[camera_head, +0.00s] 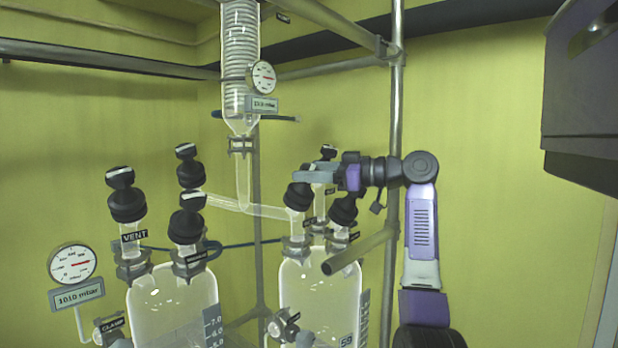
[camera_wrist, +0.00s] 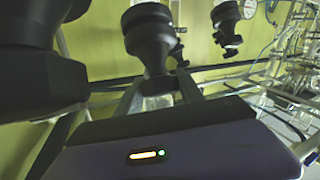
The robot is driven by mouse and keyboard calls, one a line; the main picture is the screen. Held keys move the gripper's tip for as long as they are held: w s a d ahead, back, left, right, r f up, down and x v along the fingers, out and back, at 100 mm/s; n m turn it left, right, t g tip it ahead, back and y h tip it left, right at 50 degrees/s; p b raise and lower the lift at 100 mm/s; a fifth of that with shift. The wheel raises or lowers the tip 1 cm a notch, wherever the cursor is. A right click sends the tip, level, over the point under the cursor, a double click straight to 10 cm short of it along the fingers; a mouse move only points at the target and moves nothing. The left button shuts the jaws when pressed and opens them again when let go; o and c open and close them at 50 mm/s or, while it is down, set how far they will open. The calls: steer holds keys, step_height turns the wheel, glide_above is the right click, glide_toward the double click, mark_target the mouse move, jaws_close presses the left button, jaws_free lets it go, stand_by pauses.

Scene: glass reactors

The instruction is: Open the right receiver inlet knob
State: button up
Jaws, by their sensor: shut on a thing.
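The right receiver (camera_head: 320,290) is a clear glass vessel with several black knobs on its top necks. Its left black knob (camera_head: 298,197) stands on the neck where the slanted glass tube arrives, which fits the inlet; its label is mostly hidden. My gripper (camera_head: 301,175) reaches in from the right, with its grey fingers shut around the top of this knob. In the wrist view the same knob (camera_wrist: 148,38) sits between the two fingers. The receiver's right knob (camera_head: 343,208) is just below my gripper, and the back knob (camera_head: 328,153) is partly hidden behind it.
The left receiver (camera_head: 172,305) carries several black knobs, one labelled VENT (camera_head: 126,200). A metal pole (camera_head: 396,130) stands close beside my arm, and a short horizontal bar (camera_head: 358,252) juts out below. The condenser (camera_head: 240,60) and a gauge (camera_head: 263,77) hang above.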

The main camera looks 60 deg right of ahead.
steer(key=n+y, duration=0.1)
steer(key=n, duration=0.1)
steer(key=n+g+y, duration=0.1)
steer(key=y, duration=0.1)
steer(key=shift+r+n+p, duration=0.2)
steer(key=shift+n+p, duration=0.15)
steer(key=shift+n, duration=0.05)
steer(key=n+g+y+p, duration=0.2)
steer(key=n, duration=0.1)
steer(key=shift+r+g+y, duration=0.15)
steer(key=shift+g+y, duration=0.15)
steer(key=shift+y, duration=0.1)
steer(key=n+g+y+p, duration=0.1)
steer(key=n+g+p, duration=0.1)
steer(key=n+p, duration=0.1)
steer(key=shift+s+g+y+p, duration=0.1)
steer(key=shift+g+y+p, duration=0.2)
steer(key=shift+y+p, duration=0.15)
steer(key=shift+a+f+n+g+p, duration=0.1)
steer(key=shift+f+n+g+p, duration=0.25)
steer(key=shift+n+p, duration=0.2)
steer(key=shift+f, duration=0.1)
steer(key=o, duration=1.4)
steer(key=shift+y, duration=0.25)
